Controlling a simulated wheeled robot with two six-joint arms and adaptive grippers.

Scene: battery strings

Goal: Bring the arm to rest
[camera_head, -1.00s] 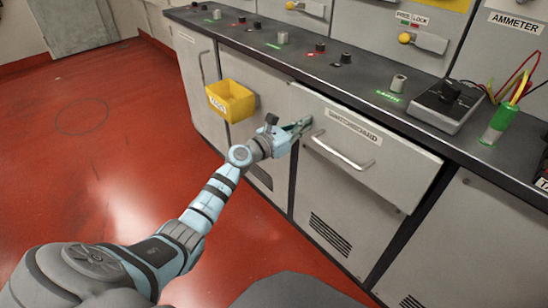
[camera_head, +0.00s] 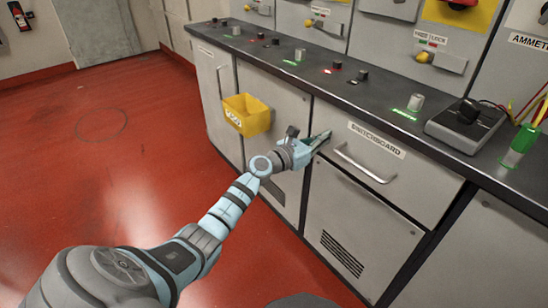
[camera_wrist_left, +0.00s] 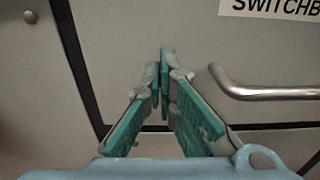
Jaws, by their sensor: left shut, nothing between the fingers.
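My left arm reaches from the lower left of the head view to the cabinet front. My left gripper (camera_head: 322,139) is near the left end of the handle (camera_head: 364,163) on the drawer labelled SWITCHBOARD (camera_head: 390,160). In the left wrist view, its teal fingers (camera_wrist_left: 164,75) come together at the tips with nothing between them. The handle (camera_wrist_left: 265,92) lies to the right of the fingers, apart from them. The drawer front looks closed or nearly flush with the cabinet. My right gripper is not in view.
A yellow bin (camera_head: 247,114) hangs on the cabinet front left of the gripper. The dark worktop (camera_head: 310,60) above carries several knobs, a black control box (camera_head: 467,124) and a green cylinder with wires (camera_head: 520,146). The red floor (camera_head: 120,180) at left is clear.

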